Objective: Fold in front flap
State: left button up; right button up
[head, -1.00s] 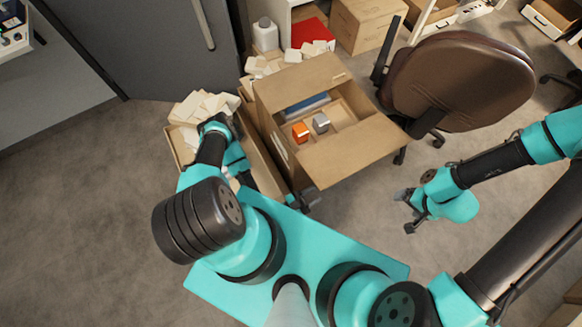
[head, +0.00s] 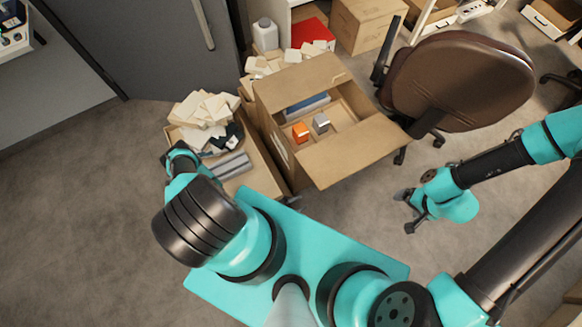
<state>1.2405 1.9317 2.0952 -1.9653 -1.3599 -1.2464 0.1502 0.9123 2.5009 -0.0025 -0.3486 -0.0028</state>
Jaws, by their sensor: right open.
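The open brown carton (head: 280,152) stands in the middle of the head view. Its front flap (head: 355,152) is spread outward toward the lower right, and another flap (head: 290,82) stands up at the back. Inside are an orange box (head: 300,132), a grey box (head: 321,123) and a blue item (head: 307,104). My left gripper (head: 178,156) is left of the carton, beside the neighbouring box; its fingers are not clear. My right gripper (head: 406,211) is open and empty, over the floor right of the front flap and apart from it.
A box (head: 262,180) with white packets and dark and grey items adjoins the carton's left side. A brown office chair (head: 460,82) stands close on the right. A grey cabinet (head: 150,45) is behind. The floor in front of the flap is clear.

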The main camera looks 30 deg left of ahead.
pick_arm(q)
jog(key=shift+v, duration=1.9)
